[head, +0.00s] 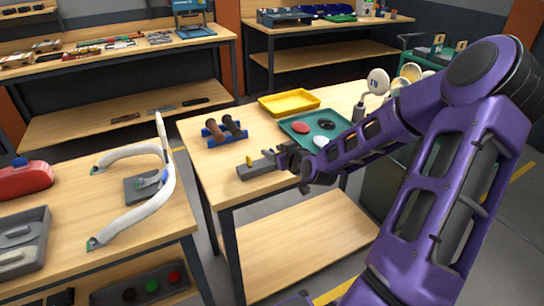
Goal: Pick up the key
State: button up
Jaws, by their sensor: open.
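A small upright yellow piece (249,160), which may be the key, stands at a dark grey block (256,171) near the front left of the middle table. It is too small to make out its shape. My purple arm reaches in from the right. My gripper (272,155) is open just right of the yellow piece and above the block's right end. Its dark fingers partly hide the block. I cannot tell whether they touch it. The yellow piece looks clear of the fingers.
On the middle table (215,175), a blue rack with dark handles (224,131) stands behind the block. A yellow tray (289,102) and a green tray (305,122) with round pieces lie farther back. A white curved frame (140,208) is on the left table.

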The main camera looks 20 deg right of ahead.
jog(key=x, duration=0.5)
jog(key=shift+f, duration=0.25)
grip_shut()
